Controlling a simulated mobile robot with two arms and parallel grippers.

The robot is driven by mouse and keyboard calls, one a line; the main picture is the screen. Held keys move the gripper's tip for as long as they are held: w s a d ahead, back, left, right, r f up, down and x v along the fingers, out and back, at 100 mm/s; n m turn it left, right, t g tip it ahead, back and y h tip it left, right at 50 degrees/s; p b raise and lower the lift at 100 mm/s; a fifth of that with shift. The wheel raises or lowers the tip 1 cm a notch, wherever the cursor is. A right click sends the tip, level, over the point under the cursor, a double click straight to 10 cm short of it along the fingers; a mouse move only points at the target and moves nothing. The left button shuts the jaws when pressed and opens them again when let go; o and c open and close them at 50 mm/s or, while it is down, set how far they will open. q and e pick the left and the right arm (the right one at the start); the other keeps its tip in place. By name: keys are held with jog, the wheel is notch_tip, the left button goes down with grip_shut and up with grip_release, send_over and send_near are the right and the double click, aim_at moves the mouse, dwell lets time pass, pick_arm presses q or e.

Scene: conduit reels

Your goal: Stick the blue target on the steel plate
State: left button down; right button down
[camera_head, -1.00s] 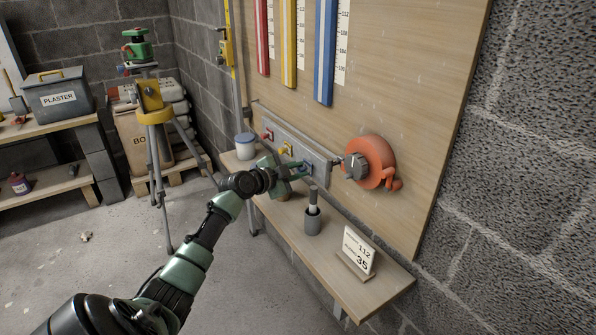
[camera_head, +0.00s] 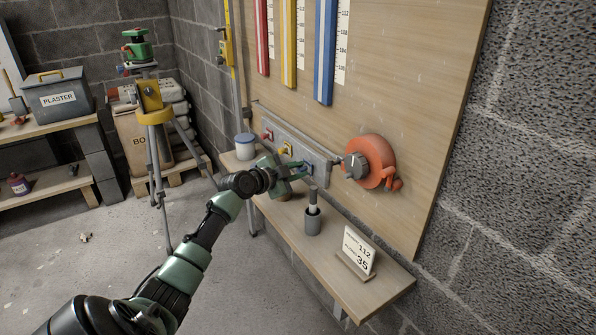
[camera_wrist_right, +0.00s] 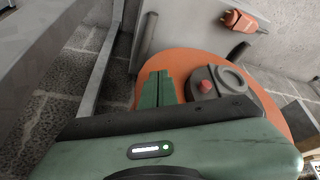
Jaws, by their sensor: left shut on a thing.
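The steel plate (camera_head: 319,166) is a grey strip fixed along the lower part of the wooden board. A red target (camera_head: 268,134) and a yellow target (camera_head: 287,148) are on its left part. The blue target (camera_head: 307,167) shows at the plate's right part, partly hidden by my left gripper (camera_head: 298,168). That gripper is shut on the blue target, right at the plate; I cannot tell whether the target touches it. My right gripper (camera_wrist_right: 157,90) shows in the right wrist view with its green fingers together, over an orange round thing (camera_wrist_right: 212,63).
An orange reel (camera_head: 377,157) with a grey knob is just right of the plate. The shelf (camera_head: 300,251) below holds a white tub (camera_head: 245,147), a grey cup (camera_head: 312,223) and a card stand (camera_head: 357,254).

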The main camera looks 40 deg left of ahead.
jog(key=shift+w+a, duration=0.1)
jog(key=shift+w, duration=0.05)
dwell(0.5)
jog(key=shift+w+a+t, duration=0.2)
jog(key=shift+w+t, duration=0.3)
pick_arm(q)
jog(key=shift+s+r+b, duration=0.15)
jog(key=shift+s+b, duration=0.05)
jog(key=shift+b, duration=0.45)
pick_arm(e)
jog(key=shift+w+a+t, duration=0.15)
jog(key=shift+a+t, duration=0.1)
jog(key=shift+t, duration=0.25)
dwell(1.5)
